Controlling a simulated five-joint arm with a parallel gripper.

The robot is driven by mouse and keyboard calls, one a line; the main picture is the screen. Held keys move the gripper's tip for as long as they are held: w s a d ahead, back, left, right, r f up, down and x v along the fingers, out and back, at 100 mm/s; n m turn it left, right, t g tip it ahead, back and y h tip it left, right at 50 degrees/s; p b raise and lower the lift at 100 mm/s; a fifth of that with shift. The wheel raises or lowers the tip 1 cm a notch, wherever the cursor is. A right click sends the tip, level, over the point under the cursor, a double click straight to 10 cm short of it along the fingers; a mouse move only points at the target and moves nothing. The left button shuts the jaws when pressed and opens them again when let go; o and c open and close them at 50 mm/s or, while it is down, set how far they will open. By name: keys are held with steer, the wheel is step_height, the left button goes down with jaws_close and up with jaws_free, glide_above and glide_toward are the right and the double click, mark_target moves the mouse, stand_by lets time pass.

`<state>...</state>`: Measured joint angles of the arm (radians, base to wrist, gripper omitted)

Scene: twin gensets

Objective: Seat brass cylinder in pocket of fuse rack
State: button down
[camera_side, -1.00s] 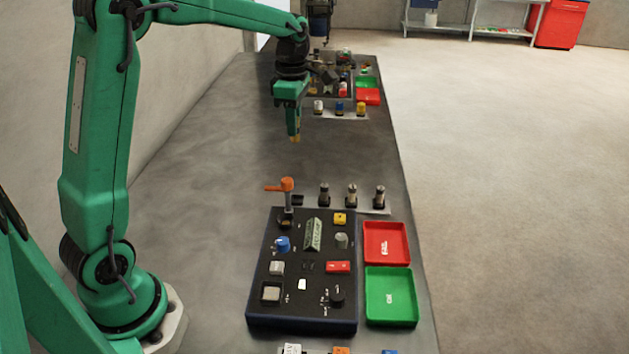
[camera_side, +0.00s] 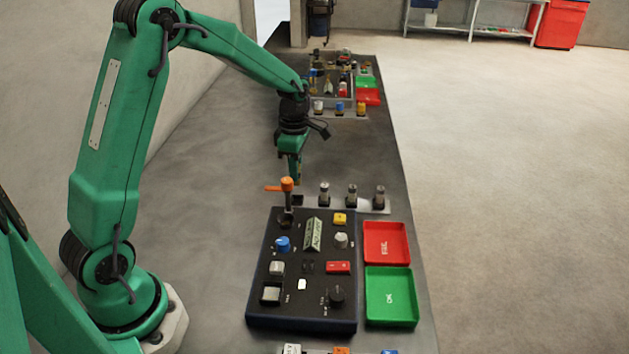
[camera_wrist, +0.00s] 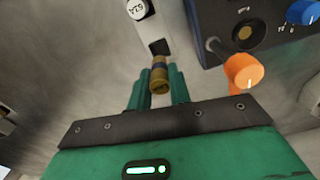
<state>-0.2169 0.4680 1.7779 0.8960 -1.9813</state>
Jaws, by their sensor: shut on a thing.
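My gripper (camera_side: 294,172) is low over the bench just behind the orange lever in the side view. In the wrist view its green fingers (camera_wrist: 160,88) are shut on the brass cylinder (camera_wrist: 160,74). The cylinder's end points toward the dark square pocket (camera_wrist: 160,47) at the near end of the grey fuse rack (camera_wrist: 150,30). Whether it touches the pocket cannot be told. The orange lever partly covers the gripper's tip there.
The orange lever (camera_side: 287,185) stands on the black control panel (camera_side: 312,313), close beside my gripper; it also shows in the wrist view (camera_wrist: 243,72). Red (camera_side: 386,262) and green (camera_side: 391,313) trays lie right of the panel. The bench behind the rack is mostly clear.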

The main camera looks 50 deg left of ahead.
mark_target(296, 183)
steer(key=shift+f, duration=0.2)
steer(key=shift+f, duration=1.75)
steer(key=shift+f, duration=1)
stand_by(1.4)
steer(key=c, duration=0.8)
jaws_free()
steer(key=shift+r, duration=0.2)
steer(key=shift+r, duration=3.25)
